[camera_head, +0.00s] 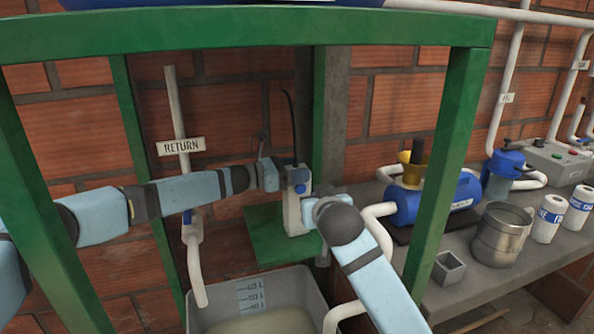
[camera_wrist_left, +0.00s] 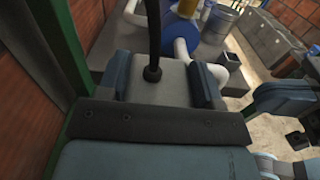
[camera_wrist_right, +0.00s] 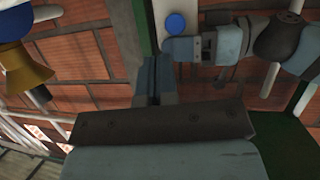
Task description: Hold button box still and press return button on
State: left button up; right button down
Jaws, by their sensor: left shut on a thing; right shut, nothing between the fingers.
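The button box (camera_head: 293,214) is a pale upright box with a blue button (camera_head: 300,189) on its front and a black cable from its top. My left gripper (camera_head: 284,173) is shut on its upper part; in the left wrist view the box top (camera_wrist_left: 160,86) sits between the two blue fingers. My right gripper (camera_wrist_right: 155,75) is shut and empty. In the right wrist view the blue button (camera_wrist_right: 175,23) is above and slightly right of its fingertips, apart from them in the picture. In the head view my right wrist hides part of the box.
A green frame (camera_head: 455,150) surrounds the area. A RETURN sign (camera_head: 181,146) hangs on a pipe at left. A tank (camera_head: 250,302) with level marks stands below. On the right, a bench (camera_head: 470,270) holds a blue pump (camera_head: 405,205), a metal pot (camera_head: 500,238) and white canisters (camera_head: 548,220).

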aim_at(296, 201)
jog(key=w+a+f+n+t+h, duration=0.2)
jog(key=w+n+t+h, duration=0.4)
jog(key=n, duration=0.4)
jog(key=shift+w+f+t+h, duration=0.35)
jog(key=shift+f+t+h, duration=0.25)
jog(key=shift+t, duration=0.1)
dwell(2.0)
jog(key=shift+w+a, duration=0.2)
jog(key=shift+w, duration=0.2)
jog(key=shift+s+d, duration=0.1)
jog(key=shift+s, duration=0.05)
jog(key=shift+s+d, duration=0.1)
jog(key=shift+s, duration=0.2)
